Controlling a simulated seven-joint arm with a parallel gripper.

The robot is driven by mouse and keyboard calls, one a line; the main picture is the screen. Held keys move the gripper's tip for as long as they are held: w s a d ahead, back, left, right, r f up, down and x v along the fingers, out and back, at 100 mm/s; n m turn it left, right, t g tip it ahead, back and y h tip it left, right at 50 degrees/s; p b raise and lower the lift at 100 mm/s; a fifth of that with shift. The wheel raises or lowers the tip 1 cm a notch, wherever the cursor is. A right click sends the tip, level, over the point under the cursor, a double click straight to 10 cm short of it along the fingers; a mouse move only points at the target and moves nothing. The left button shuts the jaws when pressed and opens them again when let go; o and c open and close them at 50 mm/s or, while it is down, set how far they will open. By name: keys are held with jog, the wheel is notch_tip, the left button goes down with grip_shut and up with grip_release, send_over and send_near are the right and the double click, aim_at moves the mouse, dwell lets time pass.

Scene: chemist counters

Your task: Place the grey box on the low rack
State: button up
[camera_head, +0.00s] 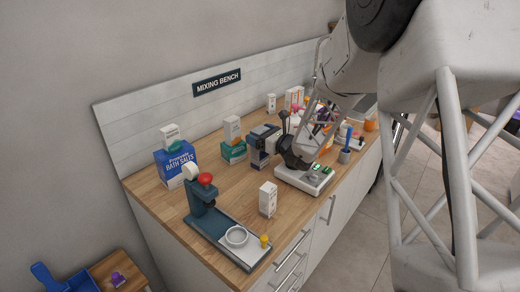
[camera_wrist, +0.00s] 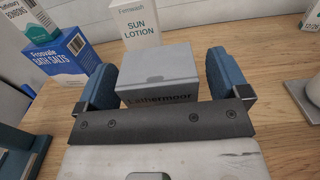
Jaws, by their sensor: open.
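The grey box (camera_wrist: 158,75), with dark lettering that looks like "Lathermoor", stands on the wooden counter in the wrist view. My gripper (camera_wrist: 162,78) is open, with one blue finger pad on each side of the box. A small gap shows at the right; whether the left pad touches is hard to tell. In the head view my gripper (camera_head: 264,144) is low over the middle of the counter and largely hides the box. I cannot identify the low rack for certain; a low wooden surface (camera_head: 104,270) shows at the lower left of the head view.
A Sun Lotion carton (camera_wrist: 142,27) stands right behind the grey box. Blue Bath Salts (camera_head: 175,162) are at the left. A teal stand (camera_head: 202,208), white carton (camera_head: 268,199) and white scale (camera_head: 302,180) are nearer the front edge. Several items crowd the far end.

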jog(key=shift+w+a, duration=0.45)
jog(key=shift+a, duration=0.1)
jog(key=shift+c, duration=0.2)
jog(key=c, duration=1.4)
jog(key=shift+o, duration=0.2)
jog(key=shift+r, duration=0.1)
jog(key=shift+r, duration=4.95)
